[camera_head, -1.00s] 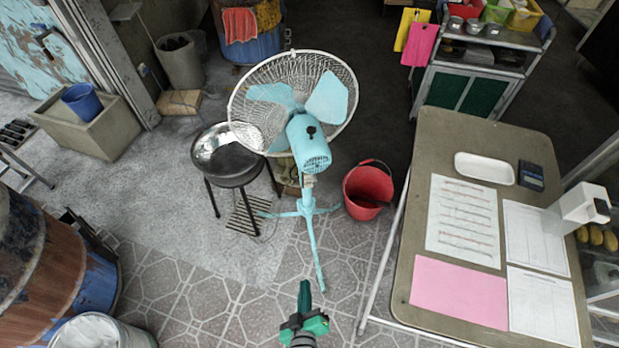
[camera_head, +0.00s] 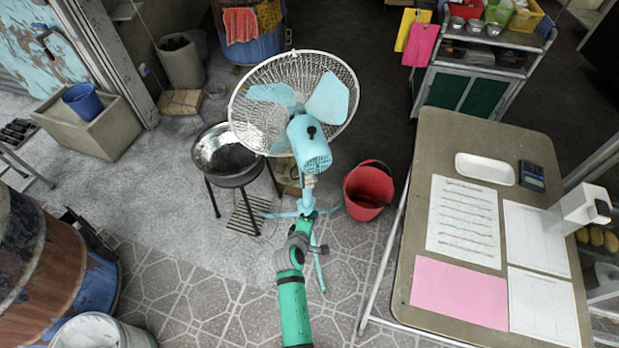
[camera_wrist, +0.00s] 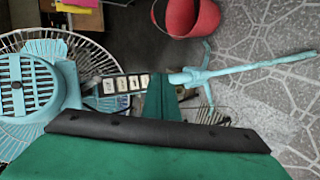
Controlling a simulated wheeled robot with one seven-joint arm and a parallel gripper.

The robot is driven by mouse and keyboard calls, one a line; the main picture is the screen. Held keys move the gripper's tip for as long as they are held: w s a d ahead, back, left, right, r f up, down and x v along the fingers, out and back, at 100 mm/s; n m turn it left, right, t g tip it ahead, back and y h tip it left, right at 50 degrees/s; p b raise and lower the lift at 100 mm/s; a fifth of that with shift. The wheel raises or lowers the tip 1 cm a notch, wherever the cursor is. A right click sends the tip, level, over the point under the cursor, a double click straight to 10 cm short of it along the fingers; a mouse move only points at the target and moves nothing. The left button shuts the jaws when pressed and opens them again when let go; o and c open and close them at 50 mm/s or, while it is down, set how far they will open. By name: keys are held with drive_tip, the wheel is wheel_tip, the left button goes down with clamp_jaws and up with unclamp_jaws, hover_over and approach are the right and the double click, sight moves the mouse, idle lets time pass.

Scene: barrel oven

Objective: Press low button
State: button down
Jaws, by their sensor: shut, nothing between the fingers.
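The turquoise standing fan (camera_head: 310,145) stands on the tiled floor in the middle of the head view. In the wrist view its motor housing (camera_wrist: 35,88) is at the left. A dark panel with a row of several pale buttons (camera_wrist: 122,84) sits on its post; the labels are too small to read, so I cannot tell which is low. My green gripper (camera_head: 306,208) is in front of the fan's post, just below the panel. In the wrist view its shut, empty fingertips (camera_wrist: 162,97) appear beside the right end of the button row. I cannot tell whether they touch.
A red bucket (camera_head: 369,190) stands right of the fan's post, and a metal wok on a stand (camera_head: 227,158) stands to its left. A table (camera_head: 455,140) with papers is at the right. A rusty barrel (camera_head: 40,255) is at the lower left.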

sight(309, 177)
drive_tip(key=shift+w+d+r+n+h, duration=0.1)
drive_tip(key=shift+w+r+n, duration=0.1)
drive_tip(key=shift+w, duration=0.4)
drive_tip(key=shift+w+d+r+n+h, duration=0.1)
drive_tip(key=shift+w+r, duration=0.15)
drive_tip(key=shift+w, duration=0.3)
drive_tip(key=shift+w+d+r+n+h, duration=0.1)
drive_tip(key=shift+w+r, duration=0.1)
drive_tip(key=shift+w, duration=0.4)
drive_tip(key=shift+w, duration=0.1)
drive_tip(key=w+a, duration=0.1)
drive_tip(key=w, duration=0.7)
drive_tip(key=shift+w+a, duration=0.2)
drive_tip(key=shift+a, duration=0.2)
drive_tip(key=shift+w, duration=0.2)
idle(0.6)
drive_tip(key=shift+w, duration=0.2)
drive_tip(key=shift+w+a, duration=0.15)
drive_tip(key=shift+w, duration=0.25)
idle(0.7)
drive_tip(key=shift+s, duration=0.1)
drive_tip(key=shift+s+d, duration=0.2)
drive_tip(key=shift+s, duration=0.55)
